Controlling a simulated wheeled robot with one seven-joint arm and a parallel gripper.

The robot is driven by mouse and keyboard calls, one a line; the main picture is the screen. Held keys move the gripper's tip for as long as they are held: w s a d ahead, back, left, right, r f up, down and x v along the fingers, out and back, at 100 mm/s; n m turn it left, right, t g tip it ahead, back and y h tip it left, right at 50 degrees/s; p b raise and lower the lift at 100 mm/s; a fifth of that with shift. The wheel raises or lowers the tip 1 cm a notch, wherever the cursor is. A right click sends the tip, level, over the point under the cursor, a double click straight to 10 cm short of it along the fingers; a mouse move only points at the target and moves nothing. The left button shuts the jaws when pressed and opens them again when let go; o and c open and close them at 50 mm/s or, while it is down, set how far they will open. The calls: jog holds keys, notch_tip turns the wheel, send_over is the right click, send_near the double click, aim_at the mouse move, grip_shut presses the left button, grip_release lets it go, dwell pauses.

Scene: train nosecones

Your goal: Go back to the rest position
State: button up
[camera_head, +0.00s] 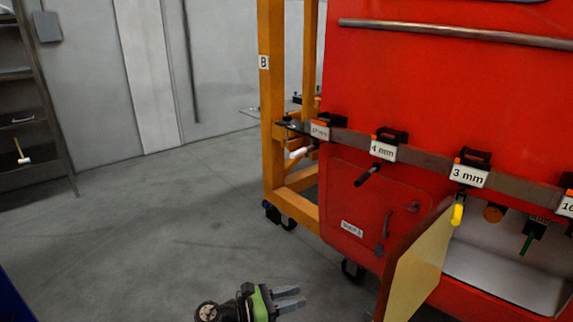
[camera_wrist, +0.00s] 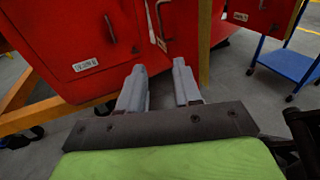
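My gripper (camera_head: 290,298) is low in the head view, over the bare floor in front of the red nosecone (camera_head: 430,80). In the wrist view my gripper (camera_wrist: 159,80) shows two grey fingers standing apart with nothing between them. It is open and empty. The fingers point toward the lower red panel with its white label and handle, and appear clear of it.
A yellow open door panel (camera_head: 418,265) juts out right of my gripper. A rail of labelled holders (camera_head: 382,150) with hanging tools crosses the nosecone. An orange wheeled frame (camera_head: 272,120) stands left of it. A blue cart (camera_wrist: 288,60) stands at right. Floor at left is free.

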jog(key=s+d+r+m+g+y+p, duration=0.2)
jog(key=s+d+r+m+g+y, duration=0.25)
jog(key=d+r+m, duration=0.35)
jog(key=s+d+r+m+g+y+p, duration=0.1)
jog(key=s+d+r+m+g+y, duration=0.35)
jog(key=d, duration=0.55)
jog(key=s+a+r+m+t+y+p, duration=0.2)
jog(key=s+r+m+t+y, duration=0.1)
jog(key=s, duration=0.7)
jog(key=s+a+r+m+t+y+p, duration=0.1)
jog(key=s+a+r+m+t+y, duration=0.1)
jog(key=s+r+m+t+y, duration=0.2)
jog(key=s+r+m+t, duration=0.1)
jog(key=s+r+m, duration=0.2)
jog(key=s+r, duration=0.2)
jog(key=shift+s+r+t+y+p, duration=0.2)
jog(key=shift+s+t+y+p, duration=0.15)
jog(key=shift+s, duration=0.85)
